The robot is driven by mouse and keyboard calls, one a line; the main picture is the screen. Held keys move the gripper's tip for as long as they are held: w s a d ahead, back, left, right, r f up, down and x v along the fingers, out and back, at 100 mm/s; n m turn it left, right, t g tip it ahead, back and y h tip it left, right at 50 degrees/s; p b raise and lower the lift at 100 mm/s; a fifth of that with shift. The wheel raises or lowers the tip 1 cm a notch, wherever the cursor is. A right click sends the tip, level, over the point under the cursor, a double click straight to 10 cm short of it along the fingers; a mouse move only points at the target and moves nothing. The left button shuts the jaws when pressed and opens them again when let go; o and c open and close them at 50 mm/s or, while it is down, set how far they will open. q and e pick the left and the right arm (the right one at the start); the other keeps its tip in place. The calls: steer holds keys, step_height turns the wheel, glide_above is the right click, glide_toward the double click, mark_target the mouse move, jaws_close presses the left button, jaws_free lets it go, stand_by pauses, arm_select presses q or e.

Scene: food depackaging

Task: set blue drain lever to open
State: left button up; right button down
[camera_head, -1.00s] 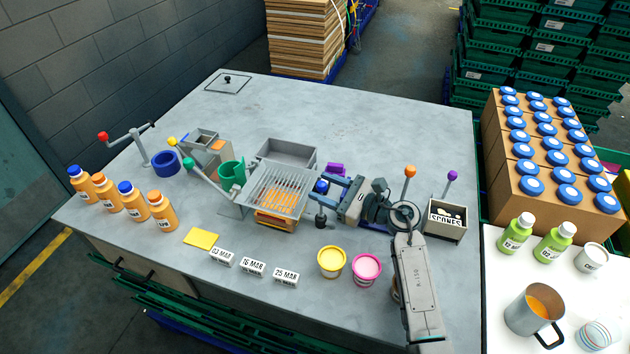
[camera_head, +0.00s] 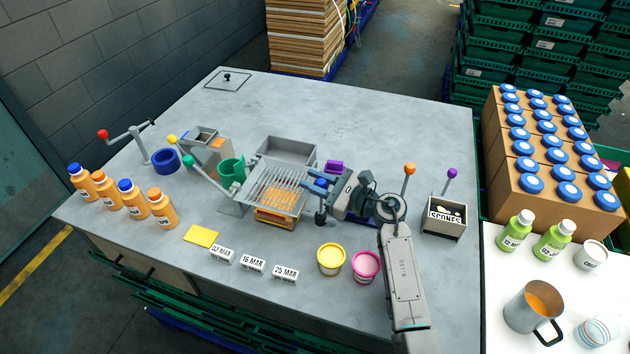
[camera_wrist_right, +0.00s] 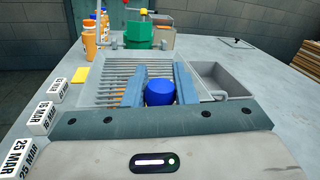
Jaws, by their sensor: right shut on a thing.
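The blue drain lever has a round blue knob (camera_head: 320,184) on a short upright post, just right of the slatted drain rack (camera_head: 275,192). My right gripper (camera_head: 323,183) comes in from the right and is shut on the blue knob. In the right wrist view the blue knob (camera_wrist_right: 159,92) sits between the two blue-grey fingers (camera_wrist_right: 160,88), with the rack (camera_wrist_right: 112,78) behind it. The lower part of the lever is hidden in the wrist view. My left gripper is in neither view.
A grey basin (camera_head: 286,151) lies behind the rack. An orange-knobbed lever (camera_head: 409,169) stands close to my right arm, and a purple-knobbed box (camera_head: 444,217) is farther right. Yellow (camera_head: 331,260) and pink (camera_head: 365,267) tubs stand in front.

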steer(key=shift+s+f, duration=0.1)
steer(key=shift+s, duration=0.1)
steer(key=s+a+f+b, duration=0.1)
steer(key=s+a+b, duration=0.1)
steer(key=s, duration=0.3)
steer(key=shift+s+a+f+b, duration=0.15)
steer(key=shift+s+f+b, duration=0.2)
steer(key=shift+b, duration=0.55)
steer(key=c, duration=1.2)
jaws_free()
steer(key=shift+a, duration=0.1)
